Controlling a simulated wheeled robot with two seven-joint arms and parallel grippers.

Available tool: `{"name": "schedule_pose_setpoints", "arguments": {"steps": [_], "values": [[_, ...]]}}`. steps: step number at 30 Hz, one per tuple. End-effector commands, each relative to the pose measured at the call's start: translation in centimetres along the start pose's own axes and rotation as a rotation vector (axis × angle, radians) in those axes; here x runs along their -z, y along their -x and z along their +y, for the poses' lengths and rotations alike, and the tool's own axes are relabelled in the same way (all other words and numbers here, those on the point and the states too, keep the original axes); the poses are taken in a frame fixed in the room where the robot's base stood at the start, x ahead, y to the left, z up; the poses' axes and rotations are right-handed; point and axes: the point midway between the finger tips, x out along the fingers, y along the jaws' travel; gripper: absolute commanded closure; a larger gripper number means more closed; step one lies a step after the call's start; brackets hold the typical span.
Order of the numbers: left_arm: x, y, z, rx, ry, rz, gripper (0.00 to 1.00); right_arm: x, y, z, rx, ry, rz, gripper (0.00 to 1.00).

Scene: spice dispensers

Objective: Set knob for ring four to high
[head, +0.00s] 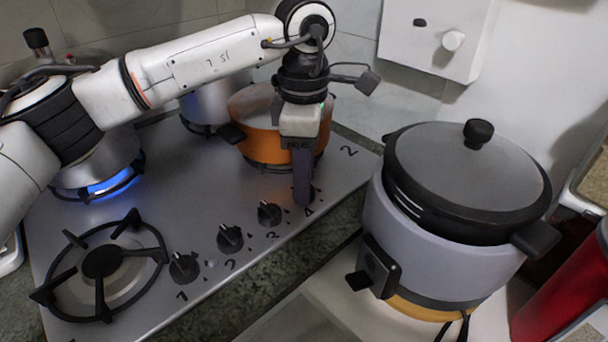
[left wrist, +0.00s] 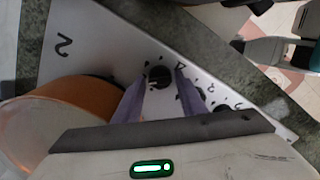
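The steel stove top (head: 190,205) has a row of black knobs along its front edge, with printed numbers beside them. My left gripper (head: 303,200) points down at the right end of the row, by the number 4, and mostly hides the knob there. In the left wrist view the fourth knob (left wrist: 158,77) is round and black with a pale pointer mark. The purple fingers of the left gripper (left wrist: 161,76) stand apart on either side of it, with small gaps showing. Whether they touch it lower down is unclear. My right gripper is not in view.
An orange pot (head: 257,137) stands close behind the left gripper. A blue flame (head: 110,184) burns under a metal pot at the back left. The front-left burner (head: 102,262) is bare. A grey cooker (head: 440,245) with a black-rimmed lid stands right of the stove.

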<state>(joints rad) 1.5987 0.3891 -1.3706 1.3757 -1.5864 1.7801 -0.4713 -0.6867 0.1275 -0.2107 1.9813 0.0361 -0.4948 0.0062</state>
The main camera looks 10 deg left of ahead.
Motion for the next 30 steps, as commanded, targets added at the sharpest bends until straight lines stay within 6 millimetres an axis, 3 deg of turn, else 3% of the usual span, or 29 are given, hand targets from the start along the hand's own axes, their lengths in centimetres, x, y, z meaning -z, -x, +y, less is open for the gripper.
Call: {"name": "schedule_pose_setpoints", "arguments": {"steps": [8,21,30], "values": [[0.0,0.9,0.1,-0.002,0.001,0.0,0.62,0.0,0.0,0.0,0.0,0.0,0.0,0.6],[-0.1,8.8,0.1,-0.002,0.001,0.0,0.62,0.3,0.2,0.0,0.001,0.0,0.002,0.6],[0.0,10.4,0.0,0.0,0.0,0.0,0.62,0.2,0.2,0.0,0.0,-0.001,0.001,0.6]]}}
